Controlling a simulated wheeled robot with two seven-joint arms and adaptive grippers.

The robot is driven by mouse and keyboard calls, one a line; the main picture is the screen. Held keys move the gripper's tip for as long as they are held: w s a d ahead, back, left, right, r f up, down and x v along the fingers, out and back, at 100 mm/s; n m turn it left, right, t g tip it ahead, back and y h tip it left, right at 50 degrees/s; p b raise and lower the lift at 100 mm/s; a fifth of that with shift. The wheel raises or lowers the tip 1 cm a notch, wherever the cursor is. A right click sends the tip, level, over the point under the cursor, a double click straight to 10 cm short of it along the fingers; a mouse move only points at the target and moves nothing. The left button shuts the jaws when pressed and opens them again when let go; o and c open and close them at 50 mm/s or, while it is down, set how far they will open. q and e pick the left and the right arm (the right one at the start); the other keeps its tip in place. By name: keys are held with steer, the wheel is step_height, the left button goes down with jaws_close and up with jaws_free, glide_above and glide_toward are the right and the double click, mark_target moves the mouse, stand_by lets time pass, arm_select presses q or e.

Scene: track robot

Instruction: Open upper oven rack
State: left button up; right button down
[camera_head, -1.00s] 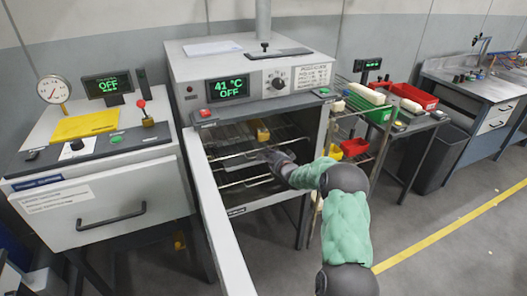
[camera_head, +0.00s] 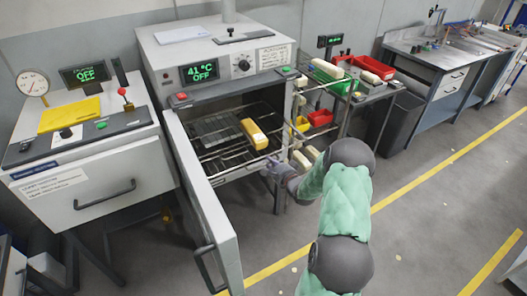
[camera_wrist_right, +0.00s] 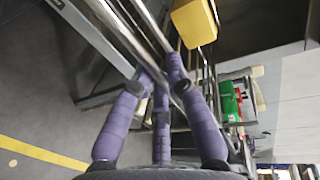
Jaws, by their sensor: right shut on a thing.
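The oven (camera_head: 155,62) stands with its door (camera_head: 200,195) swung open to the left. Its upper rack (camera_head: 222,158) is a wire shelf that sticks out toward the front of the opening. A yellow block (camera_head: 254,133) lies on the rack's right part, and it also shows in the right wrist view (camera_wrist_right: 195,22). My right gripper (camera_head: 277,166) is at the rack's front right. In the right wrist view its purple fingers (camera_wrist_right: 160,82) are shut on the rack's front bar. What lies below the rack is mostly hidden. My left gripper is not in view.
A shelf cart with a green bin (camera_head: 335,86), red bins (camera_head: 371,68) and pale blocks stands right of the oven. A cabinet (camera_head: 80,190) with a handle is at the left. Open floor (camera_head: 440,200) with a yellow line lies at the front right.

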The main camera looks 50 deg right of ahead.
steer(key=shift+f+p+v, duration=0.2)
steer(key=shift+f+v, duration=0.05)
steer(key=shift+v, duration=0.8)
steer(key=shift+f+p+v, duration=0.2)
steer(key=shift+v, duration=0.9)
steer(key=c, duration=1.2)
jaws_free()
steer(key=shift+s, duration=0.15)
steer(key=v, duration=1.1)
steer(key=shift+s+a, duration=0.15)
steer(key=shift+s, duration=0.25)
